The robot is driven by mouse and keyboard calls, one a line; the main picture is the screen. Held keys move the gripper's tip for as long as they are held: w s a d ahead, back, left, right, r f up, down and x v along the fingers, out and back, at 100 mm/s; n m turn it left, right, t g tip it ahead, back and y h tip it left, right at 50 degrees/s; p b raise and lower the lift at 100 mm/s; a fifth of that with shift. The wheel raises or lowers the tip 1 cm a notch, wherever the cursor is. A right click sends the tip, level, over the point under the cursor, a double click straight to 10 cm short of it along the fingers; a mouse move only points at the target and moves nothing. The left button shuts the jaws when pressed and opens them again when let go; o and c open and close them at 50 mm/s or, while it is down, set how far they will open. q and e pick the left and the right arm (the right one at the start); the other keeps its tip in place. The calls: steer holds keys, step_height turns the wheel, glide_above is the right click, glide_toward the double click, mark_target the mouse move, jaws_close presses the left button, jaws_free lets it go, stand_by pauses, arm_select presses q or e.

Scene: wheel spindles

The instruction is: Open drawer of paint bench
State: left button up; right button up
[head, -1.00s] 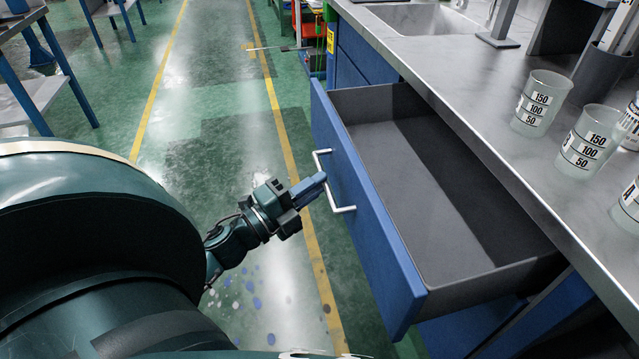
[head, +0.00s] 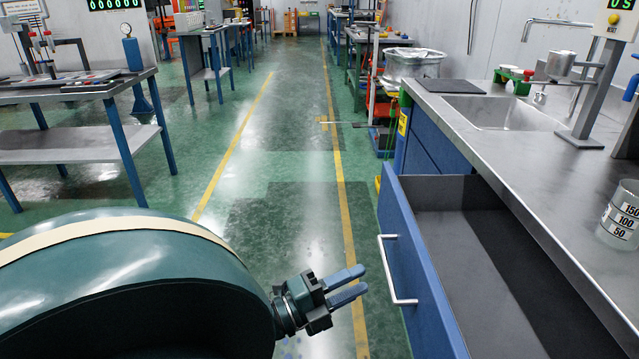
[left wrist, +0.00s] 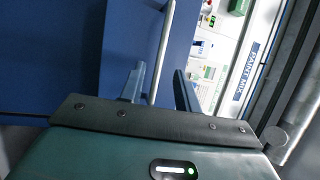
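The paint bench's blue drawer (head: 428,283) is pulled out to the left of the bench, and its grey inside is empty where it shows. Its white bar handle (head: 396,270) is on the blue front. My left gripper (head: 356,282) is open and empty in the head view, just left of the handle and apart from it. In the left wrist view the handle (left wrist: 161,50) shows as a pale bar between the two open fingers (left wrist: 158,88). My right gripper is not in view.
The bench top (head: 470,128) holds a sink (head: 505,112), a beaker (head: 619,218) and a stand. A bin with a clear liner (head: 414,65) stands behind the bench. A blue-legged table (head: 80,150) is at left. The floor aisle between is clear.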

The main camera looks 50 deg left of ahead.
arm_select(q)
steer(key=v, duration=0.8)
stand_by(0.4)
